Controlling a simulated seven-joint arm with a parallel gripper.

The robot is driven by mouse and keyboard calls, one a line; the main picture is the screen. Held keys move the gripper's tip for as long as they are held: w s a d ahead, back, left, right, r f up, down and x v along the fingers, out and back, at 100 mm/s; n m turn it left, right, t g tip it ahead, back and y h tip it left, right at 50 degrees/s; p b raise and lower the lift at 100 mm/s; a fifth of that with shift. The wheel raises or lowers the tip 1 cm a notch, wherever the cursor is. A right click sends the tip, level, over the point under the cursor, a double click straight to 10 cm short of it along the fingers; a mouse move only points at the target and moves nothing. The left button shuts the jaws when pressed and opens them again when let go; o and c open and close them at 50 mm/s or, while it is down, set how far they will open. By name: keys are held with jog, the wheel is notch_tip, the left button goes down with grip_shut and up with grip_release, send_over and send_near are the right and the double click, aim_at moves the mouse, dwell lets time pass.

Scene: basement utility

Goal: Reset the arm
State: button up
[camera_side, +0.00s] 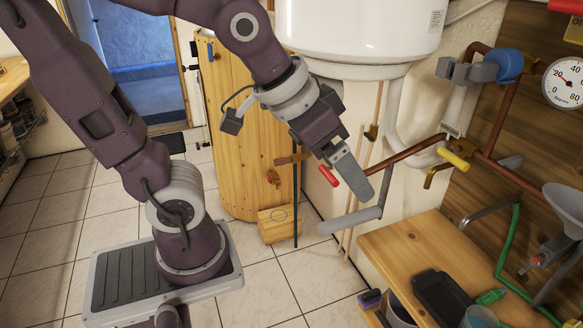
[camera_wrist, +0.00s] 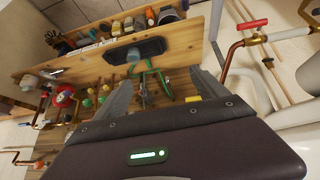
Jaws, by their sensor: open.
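My arm reaches in from the upper left of the side view. My gripper (camera_side: 362,190) hangs in the air, pointing down and to the right, in front of the white wall and copper pipework. In the wrist view my gripper (camera_wrist: 163,78) shows two grey fingers spread wide apart, with nothing between them. In the side view the fingers overlap in line, so the gap hardly shows. A red lever handle (camera_side: 328,175) appears close beside the fingers; I cannot tell its distance in depth.
A wooden bench (camera_side: 410,245) with a black tray (camera_side: 440,293) stands at the lower right. A white tank (camera_side: 360,30) hangs above. Tiled floor (camera_side: 265,290) is open at lower middle.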

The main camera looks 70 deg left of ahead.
jog(key=s+a+g+y, duration=0.1)
jog(key=s+a, duration=0.1)
jog(key=s, duration=0.7)
jog(key=shift+a, duration=0.4)
dwell(0.4)
